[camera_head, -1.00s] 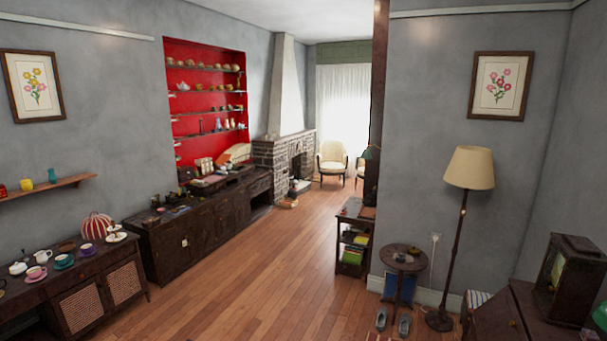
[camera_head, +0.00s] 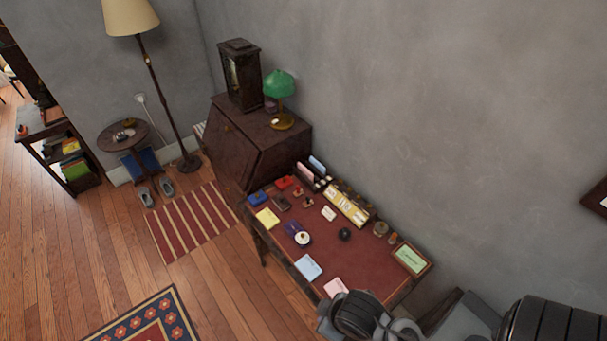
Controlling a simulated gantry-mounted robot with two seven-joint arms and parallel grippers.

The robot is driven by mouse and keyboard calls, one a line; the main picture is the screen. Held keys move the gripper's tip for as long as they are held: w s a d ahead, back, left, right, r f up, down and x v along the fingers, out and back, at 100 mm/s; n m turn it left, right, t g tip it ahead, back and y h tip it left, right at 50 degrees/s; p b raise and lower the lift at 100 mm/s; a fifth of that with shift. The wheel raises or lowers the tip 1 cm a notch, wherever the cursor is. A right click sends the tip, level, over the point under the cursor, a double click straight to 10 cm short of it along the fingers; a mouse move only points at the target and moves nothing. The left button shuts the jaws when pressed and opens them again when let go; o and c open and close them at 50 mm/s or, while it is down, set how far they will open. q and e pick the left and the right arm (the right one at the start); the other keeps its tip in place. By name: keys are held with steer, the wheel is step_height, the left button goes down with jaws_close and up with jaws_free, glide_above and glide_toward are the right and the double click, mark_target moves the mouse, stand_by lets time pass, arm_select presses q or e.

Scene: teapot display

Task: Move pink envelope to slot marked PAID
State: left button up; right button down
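A small pink sheet or envelope (camera_head: 335,287) lies flat at the near edge of the desk's dark red top (camera_head: 358,250). An upright rack (camera_head: 312,176) at the back of the desk holds something pinkish and something light blue. Any PAID marking is too small to read. Grey and black parts of my arm come in from the lower right and stop close to the pink item, with no visible contact. The fingertips cannot be made out there. My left gripper is not in view.
A yellow-fronted organizer (camera_head: 347,206), pale blue paper (camera_head: 308,267), yellow paper (camera_head: 267,217), a green framed card (camera_head: 411,258) and several small items crowd the desk. A slant-top bureau (camera_head: 240,150) with a green lamp (camera_head: 279,85) stands behind.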

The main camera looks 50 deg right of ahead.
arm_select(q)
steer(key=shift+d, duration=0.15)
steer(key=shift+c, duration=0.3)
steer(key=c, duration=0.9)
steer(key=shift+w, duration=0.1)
